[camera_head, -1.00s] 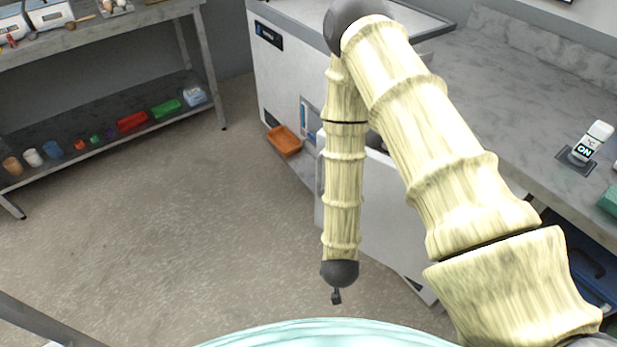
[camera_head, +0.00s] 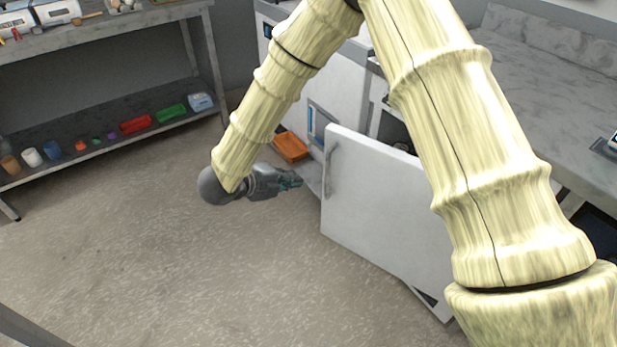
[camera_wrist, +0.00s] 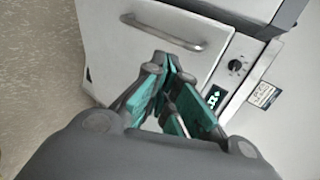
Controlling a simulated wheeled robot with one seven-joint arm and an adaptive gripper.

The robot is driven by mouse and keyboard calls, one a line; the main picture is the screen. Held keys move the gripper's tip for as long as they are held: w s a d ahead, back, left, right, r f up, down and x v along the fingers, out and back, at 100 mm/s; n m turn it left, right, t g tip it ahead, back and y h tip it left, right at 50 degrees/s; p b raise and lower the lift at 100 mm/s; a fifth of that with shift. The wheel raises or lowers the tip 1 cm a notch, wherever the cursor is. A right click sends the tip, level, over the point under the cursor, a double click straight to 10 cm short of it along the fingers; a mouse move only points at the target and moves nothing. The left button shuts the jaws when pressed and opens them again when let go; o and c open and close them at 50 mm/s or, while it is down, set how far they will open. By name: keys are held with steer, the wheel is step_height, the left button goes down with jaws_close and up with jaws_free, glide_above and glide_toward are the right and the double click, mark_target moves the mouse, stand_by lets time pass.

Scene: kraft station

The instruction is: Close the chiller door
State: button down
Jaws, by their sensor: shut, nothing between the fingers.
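The white chiller door (camera_head: 380,205) stands swung out from the cabinet in the head view. Its vertical handle (camera_head: 328,168) is near its left edge. Part of the opening behind the door shows shelving; my arm hides much of it. My gripper (camera_head: 296,181) is left of the door, pointing right toward its handle edge, with a small visible gap. Its teal fingers are shut and empty, and the wrist view shows them together (camera_wrist: 172,68). The wrist view also shows a white panel with a metal bar handle (camera_wrist: 165,33) beyond the fingers; I cannot tell which panel it is.
An orange tray (camera_head: 290,147) lies low beside the white cabinet (camera_head: 335,90). A grey shelf unit (camera_head: 110,150) with several small containers stands at the left. The floor (camera_head: 150,270) is clear. A marble counter (camera_head: 560,110) runs along the right. A knob (camera_wrist: 235,66) shows in the wrist view.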

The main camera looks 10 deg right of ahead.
steer(key=r+x, duration=0.1)
steer(key=x, duration=1.2)
steer(key=shift+w+d+r+b, duration=0.2)
steer(key=shift+d+r+b, duration=0.1)
steer(key=shift+d, duration=0.15)
